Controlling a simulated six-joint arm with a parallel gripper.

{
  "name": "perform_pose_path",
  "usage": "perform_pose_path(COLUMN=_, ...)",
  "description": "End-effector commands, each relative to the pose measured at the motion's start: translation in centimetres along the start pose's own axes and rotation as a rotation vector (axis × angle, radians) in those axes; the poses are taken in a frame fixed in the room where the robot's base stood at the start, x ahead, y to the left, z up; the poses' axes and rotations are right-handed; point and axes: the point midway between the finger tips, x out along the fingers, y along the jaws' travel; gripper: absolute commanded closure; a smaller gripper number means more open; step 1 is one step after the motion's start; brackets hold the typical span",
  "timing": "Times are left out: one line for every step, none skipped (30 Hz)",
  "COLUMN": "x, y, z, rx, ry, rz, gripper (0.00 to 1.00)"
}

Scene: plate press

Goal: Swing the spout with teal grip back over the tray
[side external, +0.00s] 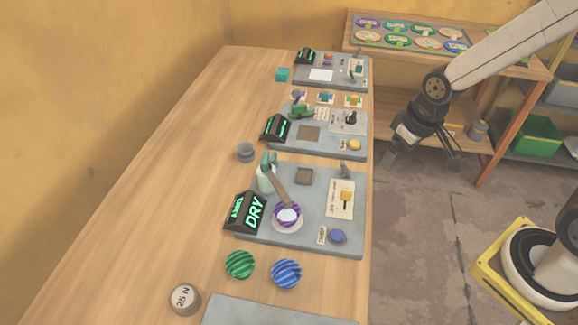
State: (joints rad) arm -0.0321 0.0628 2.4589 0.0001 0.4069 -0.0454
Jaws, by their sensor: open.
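The spout (279,189) is a brown arm at the nearest station, with a teal part (268,162) at its upper-left end by a pale container (264,182). Its lower end lies above a purple striped round piece (289,213) on a pale dish. I cannot tell surely which part is the tray; a small brown square (304,176) lies to the spout's right on the grey station board (315,226). My gripper (424,160) is open and empty, to the right of the table, well apart from the spout.
A yellow-handled card (341,199) and blue button (338,237) lie right. Two similar stations stand behind. The table's left side is clear.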

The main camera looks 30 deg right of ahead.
Motion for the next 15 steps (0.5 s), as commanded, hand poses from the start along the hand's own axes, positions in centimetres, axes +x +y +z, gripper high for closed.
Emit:
perform_pose_path(x=0.1, y=-0.4, z=-1.0, rx=-0.028, ry=-0.007, rz=-0.003, gripper=0.00)
perform_pose_path(x=0.1, y=-0.6, z=-1.7, rx=-0.046, ry=-0.011, rz=-0.005, gripper=0.00)
perform_pose_path(x=0.2, y=-1.0, z=-2.6, rx=-0.072, ry=-0.018, rz=-0.008, gripper=0.00)
perform_pose_path(x=0.2, y=-1.3, z=-3.3, rx=-0.093, ry=-0.022, rz=-0.010, gripper=0.00)
perform_pose_path(x=0.3, y=-1.6, z=-4.1, rx=-0.115, ry=-0.028, rz=-0.012, gripper=0.00)
perform_pose_path(x=0.4, y=-2.0, z=-5.0, rx=-0.144, ry=-0.035, rz=-0.015, gripper=0.00)
perform_pose_path(x=0.5, y=-2.4, z=-5.8, rx=-0.168, ry=-0.041, rz=-0.018, gripper=0.00)
perform_pose_path(x=0.5, y=-2.8, z=-6.5, rx=-0.190, ry=-0.045, rz=-0.020, gripper=0.00)
perform_pose_path(x=0.6, y=-3.3, z=-7.5, rx=-0.221, ry=-0.053, rz=-0.024, gripper=0.00)
perform_pose_path(x=0.7, y=-3.7, z=-8.1, rx=-0.243, ry=-0.060, rz=-0.026, gripper=0.00)
perform_pose_path(x=0.8, y=-4.2, z=-8.8, rx=-0.267, ry=-0.064, rz=-0.029, gripper=0.00)
perform_pose_path(x=0.9, y=-4.7, z=-9.7, rx=-0.296, ry=-0.072, rz=-0.032, gripper=0.00)
perform_pose_path(x=1.0, y=-5.2, z=-10.3, rx=-0.319, ry=-0.077, rz=-0.035, gripper=0.00)
perform_pose_path(x=1.1, y=-5.7, z=-11.0, rx=-0.343, ry=-0.082, rz=-0.037, gripper=0.00)
perform_pose_path(x=1.2, y=-6.3, z=-11.8, rx=-0.372, ry=-0.090, rz=-0.041, gripper=0.00)
